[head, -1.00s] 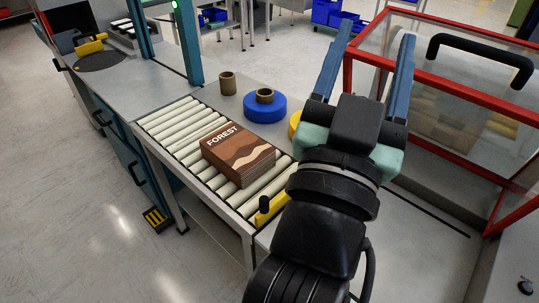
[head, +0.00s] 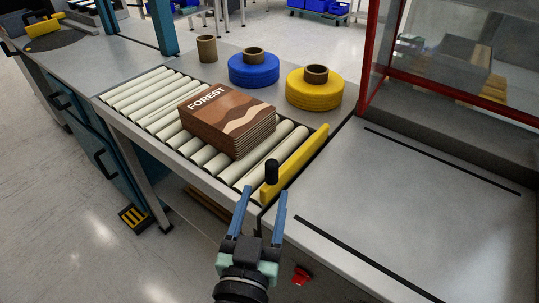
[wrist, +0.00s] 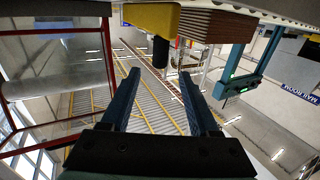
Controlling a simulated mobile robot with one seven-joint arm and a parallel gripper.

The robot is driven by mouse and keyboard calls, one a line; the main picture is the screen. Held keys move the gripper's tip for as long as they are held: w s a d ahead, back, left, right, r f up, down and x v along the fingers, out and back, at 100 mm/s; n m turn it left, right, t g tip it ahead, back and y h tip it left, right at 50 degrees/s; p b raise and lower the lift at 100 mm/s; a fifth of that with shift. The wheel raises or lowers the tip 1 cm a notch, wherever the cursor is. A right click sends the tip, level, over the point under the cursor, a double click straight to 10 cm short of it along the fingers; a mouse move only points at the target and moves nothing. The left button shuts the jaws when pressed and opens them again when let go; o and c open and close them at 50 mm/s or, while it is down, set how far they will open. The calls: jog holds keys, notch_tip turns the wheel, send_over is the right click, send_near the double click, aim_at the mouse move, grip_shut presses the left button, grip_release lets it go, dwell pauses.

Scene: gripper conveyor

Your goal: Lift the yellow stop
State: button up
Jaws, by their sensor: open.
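The yellow stop (head: 297,161) is an upright yellow bar across the near right end of the roller conveyor. A black knob (head: 272,172) stands at its near end. My gripper (head: 261,190) is open and empty, with blue fingers pointing toward the knob, a little short of it. In the wrist view the stop (wrist: 150,17) is at the top. The knob (wrist: 160,51) shows beyond my fingertips (wrist: 159,75), roughly between them and above their line. I cannot tell the exact gap.
A stack of brown FOREST boxes or booklets (head: 228,118) lies on the rollers (head: 150,99) behind the stop. Blue (head: 254,70) and yellow (head: 315,90) tape rolls stand behind. A red-framed clear enclosure (head: 371,60) is at right. The grey tabletop (head: 420,200) is mostly clear.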

jog(key=w, duration=0.3)
jog(key=w+d, duration=0.1)
jog(key=w, duration=0.7)
jog(key=shift+d+p, duration=0.4)
jog(key=shift+c, duration=0.4)
grip_shut()
dwell(0.5)
